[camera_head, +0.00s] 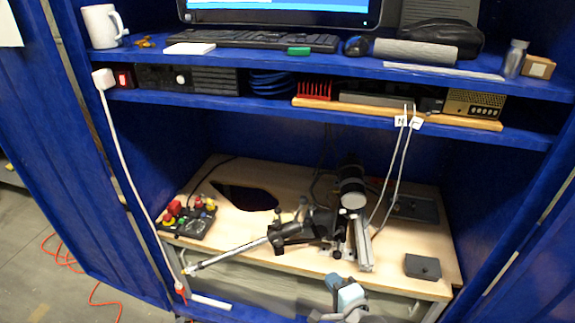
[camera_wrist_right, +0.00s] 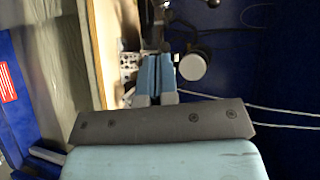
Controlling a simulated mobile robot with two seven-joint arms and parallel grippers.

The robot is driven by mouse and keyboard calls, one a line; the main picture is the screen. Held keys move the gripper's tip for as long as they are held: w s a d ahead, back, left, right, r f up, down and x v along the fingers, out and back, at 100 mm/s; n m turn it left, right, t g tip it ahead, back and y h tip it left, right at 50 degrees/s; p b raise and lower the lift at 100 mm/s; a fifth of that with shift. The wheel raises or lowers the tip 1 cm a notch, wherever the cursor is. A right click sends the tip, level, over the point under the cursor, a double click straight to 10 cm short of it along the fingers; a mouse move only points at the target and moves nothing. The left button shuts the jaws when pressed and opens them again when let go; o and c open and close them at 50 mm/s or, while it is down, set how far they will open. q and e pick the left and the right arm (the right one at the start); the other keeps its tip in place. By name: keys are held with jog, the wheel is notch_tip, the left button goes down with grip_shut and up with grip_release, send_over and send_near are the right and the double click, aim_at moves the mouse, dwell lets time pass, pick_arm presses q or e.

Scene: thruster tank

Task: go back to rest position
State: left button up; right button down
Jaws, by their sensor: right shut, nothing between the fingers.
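My right gripper (camera_head: 334,281) shows at the bottom of the head view, light blue and grey, in front of the wooden bench's front edge. In the right wrist view its two light blue fingers (camera_wrist_right: 156,78) lie side by side, shut and empty. The wooden bench (camera_head: 300,248) carries a metal and black apparatus (camera_head: 352,212) with a dark cylinder on top. In the head view the gripper appears just below this apparatus, apart from it as far as I can tell. My left gripper is not in view.
A control box (camera_head: 190,216) with coloured buttons sits at the bench's left. A small dark plate (camera_head: 422,267) lies at its right. A long rod (camera_head: 228,254) juts left from the apparatus. Blue cabinet walls (camera_head: 505,205) and shelves (camera_head: 220,106) enclose the bench. White cables (camera_head: 393,165) hang above it.

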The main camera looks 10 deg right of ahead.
jog(key=s+d+n+g+p, duration=0.1)
jog(key=s+n+g+p, duration=0.1)
jog(key=s+n, duration=0.7)
jog(key=s+d+n+g+h+p, duration=0.1)
jog(key=s+n+g+p, duration=0.1)
jog(key=s+n, duration=0.6)
jog(key=s+p, duration=0.1)
jog(key=s, duration=0.3)
jog(key=shift+s+d+f+n+p, duration=0.2)
jog(key=shift+d+f+n+p, duration=0.1)
jog(key=shift+d+f+n, duration=0.1)
